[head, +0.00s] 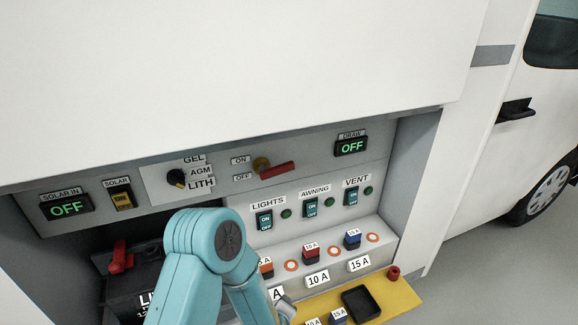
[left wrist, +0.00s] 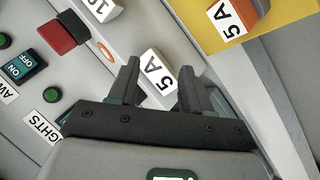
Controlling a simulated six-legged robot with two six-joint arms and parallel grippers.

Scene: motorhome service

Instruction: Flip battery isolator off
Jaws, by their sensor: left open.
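The battery isolator shows in the head view as a red handle (head: 277,170) beside a brass-coloured knob on the grey upper panel. ON and OFF labels (head: 241,168) stand to its left. The handle points right, tilted slightly up. My left arm rises from the bottom of the head view, below and left of the isolator; its gripper is mostly hidden there. In the left wrist view my left gripper (left wrist: 158,82) is open and empty, its fingers on either side of a 5 A label (left wrist: 159,72) on the fuse ledge. The isolator is not in that view. My right gripper is not in view.
Rocker switches for lights (head: 264,220), awning (head: 310,207) and vent (head: 351,196) sit below the isolator. Fuses stand on a ledge beneath, including a red one (left wrist: 62,33). A yellow shelf (head: 397,299) juts out below. A battery (head: 135,286) with a red clamp stands left.

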